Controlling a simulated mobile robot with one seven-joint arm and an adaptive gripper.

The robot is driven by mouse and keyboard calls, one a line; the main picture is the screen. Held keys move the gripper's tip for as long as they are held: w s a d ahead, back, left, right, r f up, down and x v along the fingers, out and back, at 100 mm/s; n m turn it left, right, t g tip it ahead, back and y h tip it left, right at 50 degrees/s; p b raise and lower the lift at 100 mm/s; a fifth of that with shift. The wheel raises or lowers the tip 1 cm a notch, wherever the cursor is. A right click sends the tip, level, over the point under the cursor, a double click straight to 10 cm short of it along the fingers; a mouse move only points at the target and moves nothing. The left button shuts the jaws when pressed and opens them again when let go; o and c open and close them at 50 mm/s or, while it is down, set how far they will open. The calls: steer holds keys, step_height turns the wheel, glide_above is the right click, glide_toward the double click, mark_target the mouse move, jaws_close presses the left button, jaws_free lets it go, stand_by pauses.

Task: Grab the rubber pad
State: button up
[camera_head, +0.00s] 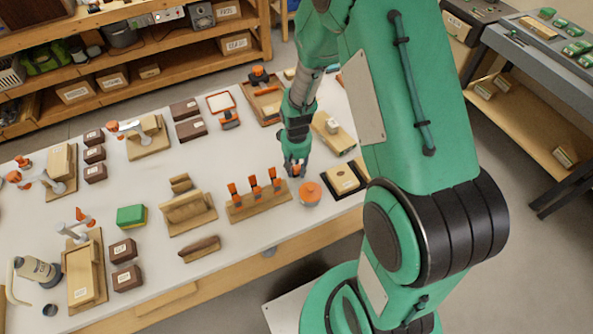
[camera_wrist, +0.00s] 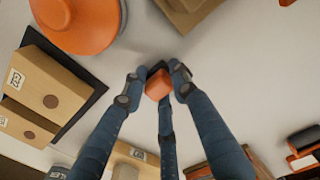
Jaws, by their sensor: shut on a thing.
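My gripper (camera_wrist: 160,88) has its blue-grey fingers closed around a small orange block with a dark part, the likely rubber pad (camera_wrist: 158,84), in the wrist view. In the head view my gripper (camera_head: 295,168) is low over the white bench, and only a bit of orange shows between its fingers. I cannot tell whether the block touches the bench top. The fingers hide part of its sides.
A round orange object (camera_head: 310,194) sits close by, also in the wrist view (camera_wrist: 85,30). Labelled boxes (camera_head: 343,179) lie on a black mat to the right. A wooden rack with upright orange-handled tools (camera_head: 258,203) stands at left. Bare bench (camera_head: 245,155) lies behind it.

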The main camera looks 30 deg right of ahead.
mark_target(296, 167)
steer(key=shift+r, duration=0.1)
step_height(296, 167, up, 10)
steer(key=shift+f+p, duration=0.1)
steer(key=shift+p, duration=1.15)
